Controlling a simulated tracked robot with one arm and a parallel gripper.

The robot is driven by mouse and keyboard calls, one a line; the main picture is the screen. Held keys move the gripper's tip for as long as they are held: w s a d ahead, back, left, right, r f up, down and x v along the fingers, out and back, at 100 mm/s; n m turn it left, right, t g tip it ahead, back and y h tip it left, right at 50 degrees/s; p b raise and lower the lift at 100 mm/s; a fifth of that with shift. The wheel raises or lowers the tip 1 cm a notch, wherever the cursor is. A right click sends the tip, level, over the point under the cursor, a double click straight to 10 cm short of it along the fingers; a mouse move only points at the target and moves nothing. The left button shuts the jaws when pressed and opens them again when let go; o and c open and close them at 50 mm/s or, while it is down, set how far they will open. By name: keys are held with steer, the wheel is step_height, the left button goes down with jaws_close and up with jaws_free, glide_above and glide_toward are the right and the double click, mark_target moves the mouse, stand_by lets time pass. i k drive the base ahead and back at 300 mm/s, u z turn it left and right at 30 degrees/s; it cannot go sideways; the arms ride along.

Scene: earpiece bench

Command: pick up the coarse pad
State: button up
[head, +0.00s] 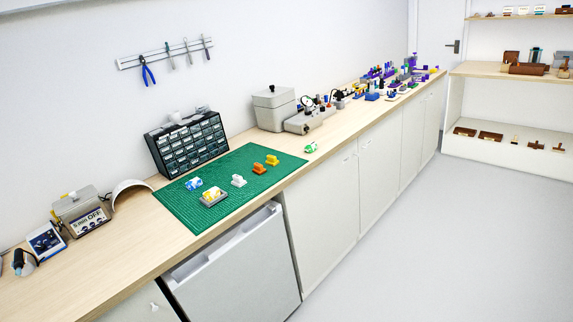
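A green mat (170,200) lies on the long wooden bench. Several small pieces sit on it: a blue, white and yellow one (194,183), a yellow and white one on a grey base (213,195), a white one (238,181), an orange one (259,168) and a yellow-orange one (272,160). They are too small for me to tell which, if any, is the coarse pad. My gripper does not show in the head view.
Behind the mat stands a black drawer cabinet (187,143). A grey boxy device (274,108) stands to its right, and a green and white item (311,147) lies near the bench's front edge. Devices (80,210) fill the left end. The grey floor (430,240) is clear.

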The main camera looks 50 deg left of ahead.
mark_target(259, 170)
steer(key=u, duration=0.2)
steer(key=i, duration=1.3)
steer(key=u, duration=0.8)
steer(key=i, duration=1.5)
steer(key=u, duration=0.65)
steer(key=i, duration=0.45)
steer(key=u, duration=0.15)
